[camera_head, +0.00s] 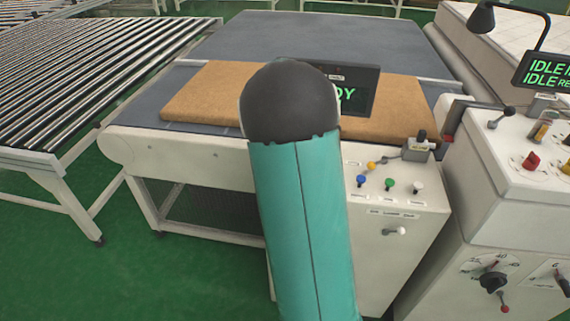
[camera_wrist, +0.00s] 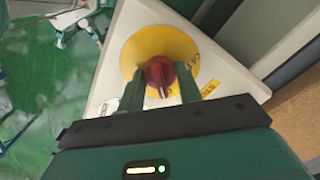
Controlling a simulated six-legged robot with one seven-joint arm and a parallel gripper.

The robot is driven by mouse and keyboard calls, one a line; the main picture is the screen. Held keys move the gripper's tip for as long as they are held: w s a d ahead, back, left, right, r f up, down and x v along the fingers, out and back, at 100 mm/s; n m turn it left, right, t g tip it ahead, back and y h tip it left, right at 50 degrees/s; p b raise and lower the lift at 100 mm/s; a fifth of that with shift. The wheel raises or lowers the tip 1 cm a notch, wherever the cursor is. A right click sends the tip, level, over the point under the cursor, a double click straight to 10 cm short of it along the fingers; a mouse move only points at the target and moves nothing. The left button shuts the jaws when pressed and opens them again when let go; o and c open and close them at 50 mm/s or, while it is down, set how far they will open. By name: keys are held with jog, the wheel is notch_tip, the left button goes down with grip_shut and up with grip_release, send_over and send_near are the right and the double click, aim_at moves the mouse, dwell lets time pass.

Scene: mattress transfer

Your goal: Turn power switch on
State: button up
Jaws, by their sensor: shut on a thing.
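The power switch is a red knob (camera_wrist: 158,72) on a round yellow plate (camera_wrist: 140,47), seen in the wrist view on a pale panel. My gripper (camera_wrist: 161,84) has one green finger on each side of the knob and is shut on it. The knob's narrow lower part points toward the gripper body. In the head view my teal arm stands upright in front of the machine. It hides the gripper, and I cannot make out the gripped switch there.
A conveyor with a brown mattress (camera_head: 205,92) lies behind my arm. A white control cabinet (camera_head: 395,260) with coloured buttons stands right of it. Another console (camera_head: 510,150) with a red knob and display stands farther right. A roller conveyor (camera_head: 80,70) is at left, with green floor open in front.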

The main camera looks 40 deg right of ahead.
jog(key=o, duration=1)
notch_tip(320, 180, up, 14)
jog(key=shift+f, duration=0.1)
dwell(0.4)
jog(key=s+a+r+n+t, duration=0.1)
jog(key=s+a+r+n, duration=0.15)
jog(key=a, duration=0.35)
jog(key=s+a+r+n+t, duration=0.1)
jog(key=s+a+n, duration=0.1)
jog(key=a+n, duration=0.35)
jog(key=s+a+r+n+t, duration=0.1)
jog(key=s+a+n, duration=0.1)
jog(key=a, duration=0.6)
jog(key=s+a+f+n+t, duration=0.1)
jog(key=s+a+n, duration=0.2)
jog(key=s+a+f+n, duration=0.1)
jog(key=s+a+n, duration=0.2)
jog(key=s+a, duration=0.1)
jog(key=s+a+f+n+t, duration=0.1)
jog(key=s+a+n, duration=0.2)
jog(key=a, duration=0.1)
jog(key=shift+s+a+n+t, duration=0.15)
jog(key=shift+a+n+t, duration=0.1)
jog(key=shift+n+t, duration=0.05)
